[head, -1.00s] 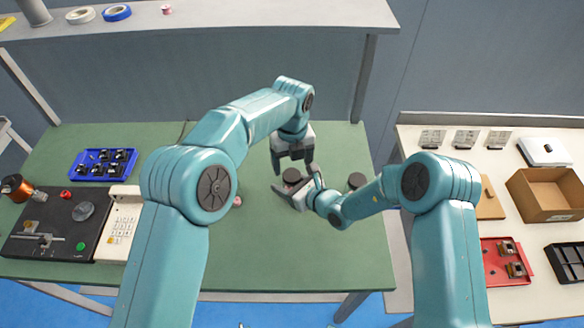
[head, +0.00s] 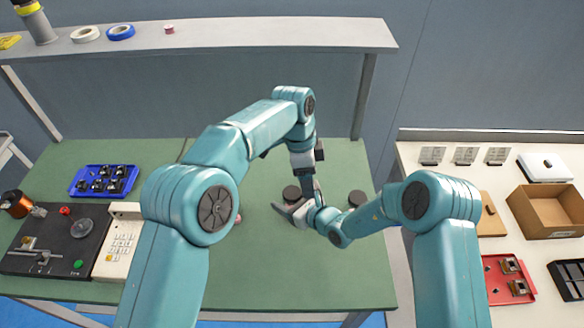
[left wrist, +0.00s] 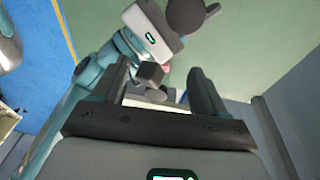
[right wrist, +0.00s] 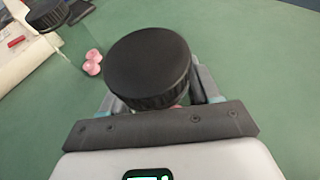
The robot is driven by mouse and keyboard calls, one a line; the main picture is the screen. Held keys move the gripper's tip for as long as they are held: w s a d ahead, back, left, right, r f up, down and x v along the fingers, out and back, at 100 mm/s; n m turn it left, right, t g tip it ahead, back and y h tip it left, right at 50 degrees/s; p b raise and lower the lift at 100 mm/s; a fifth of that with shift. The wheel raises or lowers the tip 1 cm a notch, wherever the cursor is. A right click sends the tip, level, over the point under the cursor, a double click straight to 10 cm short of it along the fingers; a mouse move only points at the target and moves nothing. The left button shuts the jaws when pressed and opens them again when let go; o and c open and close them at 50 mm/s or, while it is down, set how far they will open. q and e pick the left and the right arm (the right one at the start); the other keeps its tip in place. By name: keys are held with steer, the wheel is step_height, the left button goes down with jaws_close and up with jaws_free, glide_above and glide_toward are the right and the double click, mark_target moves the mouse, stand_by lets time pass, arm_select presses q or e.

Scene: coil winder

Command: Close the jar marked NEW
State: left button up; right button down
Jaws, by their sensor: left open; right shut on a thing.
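My left gripper (head: 305,174) is open and empty, close beside this jar. In the left wrist view its fingers (left wrist: 163,88) are spread, with the lid (left wrist: 186,14) past them. A second black-lidded jar (head: 357,198) stands to the right. No NEW marking is legible.
Another black round top (right wrist: 47,13) and pink spools (right wrist: 93,62) show in the right wrist view. A winder (head: 50,245), a keypad box (head: 122,235) and a blue tray (head: 104,181) are on the left. The front of the green table (head: 300,275) is clear.

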mark_target(292, 193)
arm_select(q)
steer(key=a+n, duration=0.1)
steer(key=n, duration=0.7)
steer(key=a+r+n+y, duration=0.1)
steer(key=n, duration=0.8)
steer(key=w+n, duration=0.1)
steer(key=n, duration=0.7)
steer(key=shift+a+r+n+t+y, duration=0.15)
steer(key=shift+a+n+t+y, duration=0.15)
steer(key=shift+a+n+t, duration=0.1)
steer(key=shift+w+a+n+y, duration=0.3)
steer(key=shift+a+n, duration=0.2)
steer(key=shift+n, duration=0.2)
step_height(292, 193, down, 8)
steer(key=shift+f, duration=0.1)
